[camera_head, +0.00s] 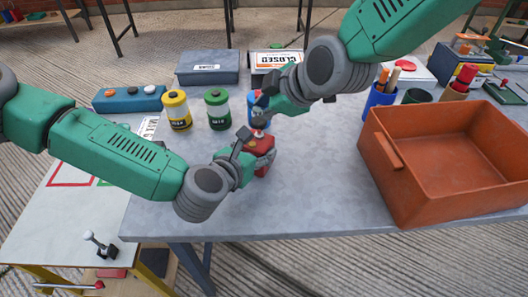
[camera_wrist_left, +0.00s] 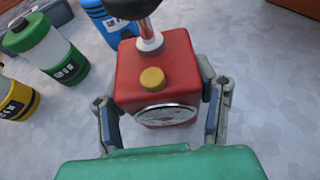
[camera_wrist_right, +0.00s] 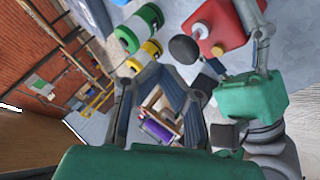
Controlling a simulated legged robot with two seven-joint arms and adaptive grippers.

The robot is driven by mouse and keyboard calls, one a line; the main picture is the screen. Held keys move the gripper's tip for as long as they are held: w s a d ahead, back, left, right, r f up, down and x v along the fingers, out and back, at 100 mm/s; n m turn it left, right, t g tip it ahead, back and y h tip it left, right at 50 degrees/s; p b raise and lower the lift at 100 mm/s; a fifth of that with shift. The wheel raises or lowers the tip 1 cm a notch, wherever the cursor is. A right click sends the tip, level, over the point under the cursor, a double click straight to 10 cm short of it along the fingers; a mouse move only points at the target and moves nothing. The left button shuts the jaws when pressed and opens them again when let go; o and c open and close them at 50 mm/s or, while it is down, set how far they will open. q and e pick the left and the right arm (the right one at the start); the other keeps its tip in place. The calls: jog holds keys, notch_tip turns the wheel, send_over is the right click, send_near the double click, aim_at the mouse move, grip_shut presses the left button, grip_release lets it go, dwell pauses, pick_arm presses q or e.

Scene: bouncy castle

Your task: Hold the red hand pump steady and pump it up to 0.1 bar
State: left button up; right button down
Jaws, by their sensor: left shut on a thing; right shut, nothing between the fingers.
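The red hand pump (camera_head: 263,148) stands on the grey table. The left wrist view shows its red body (camera_wrist_left: 160,62), a yellow button (camera_wrist_left: 152,77), a round white gauge (camera_wrist_left: 165,114) and a short metal rod (camera_wrist_left: 149,41) under a black knob (camera_wrist_left: 142,7). The gauge reading is too small to tell. My left gripper (camera_head: 257,152) is shut on the pump body, one finger on each side. My right gripper (camera_head: 262,110) is shut and empty, just above the black knob, which also shows beyond its fingertips in the right wrist view (camera_wrist_right: 184,48). I cannot tell if they touch.
Yellow (camera_head: 176,110), green (camera_head: 217,109) and blue (camera_head: 251,108) labelled canisters stand behind the pump. A large orange crate (camera_head: 385,150) stands at the right, with cups of tools (camera_head: 378,97) behind it. The table between pump and crate is clear.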

aim_at(262, 122)
jog(key=r, duration=0.3)
jog(key=shift+w+a+r, duration=0.2)
jog(key=shift+w+a, duration=0.05)
jog(key=shift+a, duration=0.05)
notch_tip(262, 122, down, 8)
jog(key=shift+f, duration=0.15)
jog(key=shift+s+f, duration=0.1)
jog(key=shift+f, duration=0.25)
